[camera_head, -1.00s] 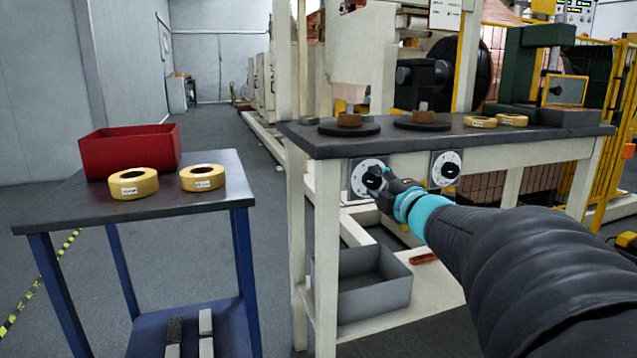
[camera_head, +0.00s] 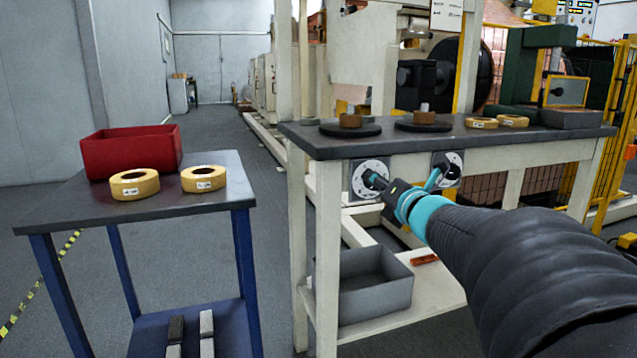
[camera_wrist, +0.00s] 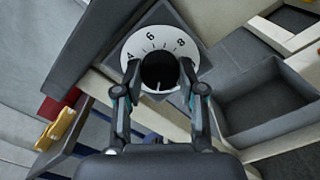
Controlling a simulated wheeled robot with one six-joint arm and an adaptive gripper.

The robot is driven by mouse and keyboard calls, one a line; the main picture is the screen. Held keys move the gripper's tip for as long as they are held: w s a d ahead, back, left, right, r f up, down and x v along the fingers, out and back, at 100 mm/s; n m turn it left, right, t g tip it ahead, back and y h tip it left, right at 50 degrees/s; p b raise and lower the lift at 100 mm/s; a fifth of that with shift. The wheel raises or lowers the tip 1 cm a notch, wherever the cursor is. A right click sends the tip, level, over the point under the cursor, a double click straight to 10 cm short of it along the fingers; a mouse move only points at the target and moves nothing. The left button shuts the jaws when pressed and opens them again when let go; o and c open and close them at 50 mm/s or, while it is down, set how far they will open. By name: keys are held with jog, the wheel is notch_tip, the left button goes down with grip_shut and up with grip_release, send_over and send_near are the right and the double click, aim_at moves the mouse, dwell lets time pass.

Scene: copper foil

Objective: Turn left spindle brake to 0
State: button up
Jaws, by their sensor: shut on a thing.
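The left spindle brake is a black round knob (camera_wrist: 159,72) on a white dial (camera_head: 369,171) on the front of the bench. In the wrist view its face reads 4, 6 and 8 along the upper edge; the lower part of the scale is hidden. A white mark on the knob points down in that picture, away from those numbers. My gripper (camera_wrist: 160,69) is shut on the knob, one finger on each side. In the head view my gripper (camera_head: 379,184) reaches the left dial from the right and covers part of it.
A second dial (camera_head: 455,160) sits to the right, partly behind my gripper. The bench top (camera_head: 455,143) carries dark discs and yellow rings. A grey bin (camera_head: 372,293) stands on the lower shelf. A blue-legged table (camera_head: 100,225) with a red box (camera_head: 130,152) stands left.

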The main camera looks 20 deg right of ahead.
jog(key=shift+n, duration=0.6)
jog(key=o, duration=1.1)
jog(key=shift+o, duration=0.2)
jog(key=s, duration=0.7)
jog(key=shift+s, duration=0.3)
jog(key=shift+d, duration=0.1)
